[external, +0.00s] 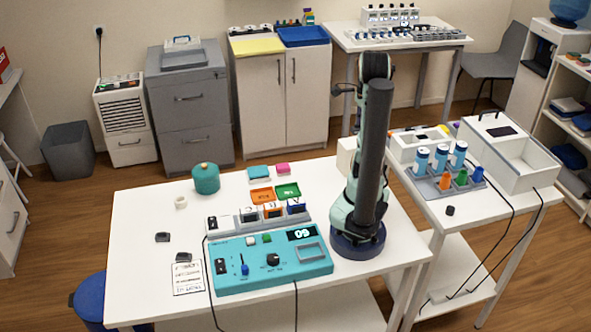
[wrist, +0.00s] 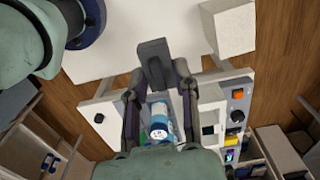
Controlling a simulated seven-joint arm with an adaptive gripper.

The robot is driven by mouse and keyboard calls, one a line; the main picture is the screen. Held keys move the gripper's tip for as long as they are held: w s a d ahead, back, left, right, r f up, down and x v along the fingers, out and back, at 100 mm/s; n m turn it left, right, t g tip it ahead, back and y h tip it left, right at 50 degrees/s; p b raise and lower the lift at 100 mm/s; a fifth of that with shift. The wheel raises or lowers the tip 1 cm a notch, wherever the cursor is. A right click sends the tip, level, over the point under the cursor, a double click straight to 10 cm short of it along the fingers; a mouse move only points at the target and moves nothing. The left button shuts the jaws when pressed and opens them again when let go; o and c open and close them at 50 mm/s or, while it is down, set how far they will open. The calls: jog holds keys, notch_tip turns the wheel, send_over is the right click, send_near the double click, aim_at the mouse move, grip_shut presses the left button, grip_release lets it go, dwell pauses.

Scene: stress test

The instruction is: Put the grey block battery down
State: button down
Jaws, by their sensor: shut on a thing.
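The grey block battery (wrist: 154,64) is a dark grey block held between the fingertips of my gripper (wrist: 158,74) in the wrist view. The fingers are shut on its two sides, and it appears raised above the tables. Below it in the wrist view are the edge of a white table and the gap of wooden floor between tables. In the external view my arm stands upright at the right end of the main table (external: 140,290); my gripper and the held block are hidden behind it.
The side table (external: 455,245) carries a grey rack with blue-topped bottles (external: 421,160), an open white box (external: 510,165) and a small black piece (external: 450,210). A teal control panel (external: 235,275) and two small dark blocks (external: 162,237) are on the main table, whose left part has free room.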

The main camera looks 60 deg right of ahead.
jog(key=w+d+f, duration=0.2)
jog(key=d+f, duration=0.1)
jog(key=d, duration=0.1)
jog(key=w+d+f, duration=0.1)
jog(key=d+f, duration=0.2)
jog(key=d, duration=0.1)
jog(key=w+d+f, duration=0.2)
jog(key=d+f, duration=0.1)
jog(key=d, duration=0.1)
jog(key=shift+w+f, duration=0.2)
jog(key=shift+w, duration=0.15)
jog(key=shift+w+d+f, duration=0.1)
jog(key=shift+d+f, duration=0.05)
jog(key=shift+f, duration=0.75)
jog(key=shift+d+f, duration=0.1)
jog(key=shift+f, duration=0.8)
jog(key=shift+f, duration=0.15)
jog(key=c, duration=0.9)
grip_release()
jog(key=shift+o, duration=0.2)
